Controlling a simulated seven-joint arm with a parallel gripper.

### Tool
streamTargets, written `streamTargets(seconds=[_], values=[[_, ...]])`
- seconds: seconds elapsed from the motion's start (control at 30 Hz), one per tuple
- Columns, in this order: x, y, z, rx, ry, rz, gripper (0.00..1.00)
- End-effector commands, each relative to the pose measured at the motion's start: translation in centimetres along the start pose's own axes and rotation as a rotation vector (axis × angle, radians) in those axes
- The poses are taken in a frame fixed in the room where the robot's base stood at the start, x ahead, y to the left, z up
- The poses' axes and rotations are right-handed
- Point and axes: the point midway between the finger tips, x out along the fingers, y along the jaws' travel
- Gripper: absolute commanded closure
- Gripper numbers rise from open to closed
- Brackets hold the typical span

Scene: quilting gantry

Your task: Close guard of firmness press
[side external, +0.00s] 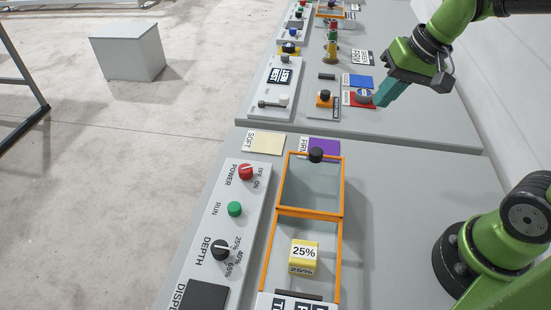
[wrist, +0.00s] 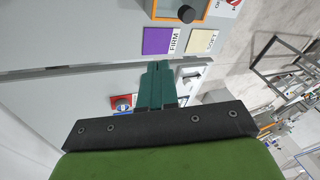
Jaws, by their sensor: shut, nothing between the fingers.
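The firmness press has an orange-framed clear guard (side external: 311,184) with a black knob (side external: 316,155) at its far end. The framed guard panel lies beyond an orange-framed bay holding a yellow block marked 25% (side external: 304,258). In the wrist view the guard's orange frame (wrist: 160,18) and black knob (wrist: 186,13) show at the top edge. My gripper (side external: 379,101) has teal fingers, shut and empty, over the far bench section beside a blue-topped round piece on a red label, well beyond the guard knob. In the wrist view the fingertips (wrist: 158,65) are together, apart from the knob.
The press panel has a red power knob (side external: 246,172), a green run button (side external: 235,209) and a black depth knob (side external: 220,250). A cream SOFT card (side external: 264,143) and a purple FIRM card (side external: 325,144) lie past the guard. The bench right of the press is clear.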

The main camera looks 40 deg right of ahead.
Motion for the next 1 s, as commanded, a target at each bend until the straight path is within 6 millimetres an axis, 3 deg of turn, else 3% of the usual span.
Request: streamTargets(seconds=[0.3, 0.53, 0.63, 0.77, 1.0], values=[[6.4, -1.2, -7.2, 0.277, -0.308, 0.144, 1.0], [9.6, -2.0, -10.5, 0.497, -0.469, 0.235, 1.0], [8.5, -3.0, -11.2, 0.562, -0.489, 0.241, 1.0], [8.2, -3.2, -10.5, 0.604, -0.518, 0.255, 1.0], [11.1, -3.0, -8.5, 0.605, -0.522, 0.257, 1.0]])
